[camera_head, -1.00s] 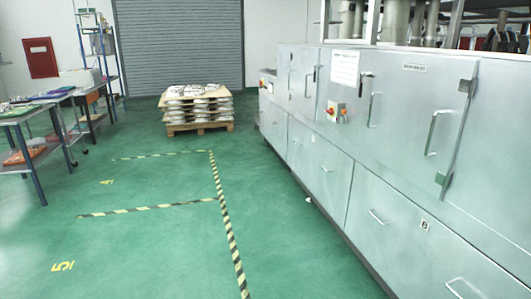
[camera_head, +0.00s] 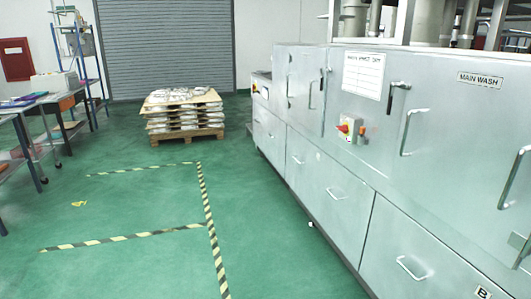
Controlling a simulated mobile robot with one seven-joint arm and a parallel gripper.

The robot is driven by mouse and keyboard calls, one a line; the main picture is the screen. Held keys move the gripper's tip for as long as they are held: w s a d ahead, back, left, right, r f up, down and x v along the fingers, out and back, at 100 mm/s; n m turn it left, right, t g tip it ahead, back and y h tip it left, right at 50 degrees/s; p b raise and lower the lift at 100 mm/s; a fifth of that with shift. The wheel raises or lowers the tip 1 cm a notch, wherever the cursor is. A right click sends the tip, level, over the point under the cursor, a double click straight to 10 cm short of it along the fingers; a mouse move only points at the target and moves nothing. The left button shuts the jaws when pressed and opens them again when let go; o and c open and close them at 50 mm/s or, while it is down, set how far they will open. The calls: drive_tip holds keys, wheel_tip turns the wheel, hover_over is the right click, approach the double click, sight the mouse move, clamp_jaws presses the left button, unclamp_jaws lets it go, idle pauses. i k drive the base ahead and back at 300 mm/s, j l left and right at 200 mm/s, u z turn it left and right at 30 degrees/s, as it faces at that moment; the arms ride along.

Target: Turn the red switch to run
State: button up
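The red switch (camera_head: 344,128) sits on a small pale box with a yellow plate, on the front of the long grey metal washing machine (camera_head: 345,205). A small orange-red part (camera_head: 362,131) is just right of it. The switch is small in the picture, and I cannot read its position or any label. It is below a white printed sheet (camera_head: 362,76) and left of a door handle. My gripper is not in view.
The machine's front has handles (camera_head: 412,131) and drawer pulls that stick out. Open green floor with striped tape (camera_head: 207,210) lies to the left. A loaded pallet (camera_head: 186,137) stands ahead near the shutter. Work tables (camera_head: 24,113) line the left side.

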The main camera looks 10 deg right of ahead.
sight(344, 128)
drive_tip(key=i, duration=2.6)
drive_tip(key=i+z, duration=0.35)
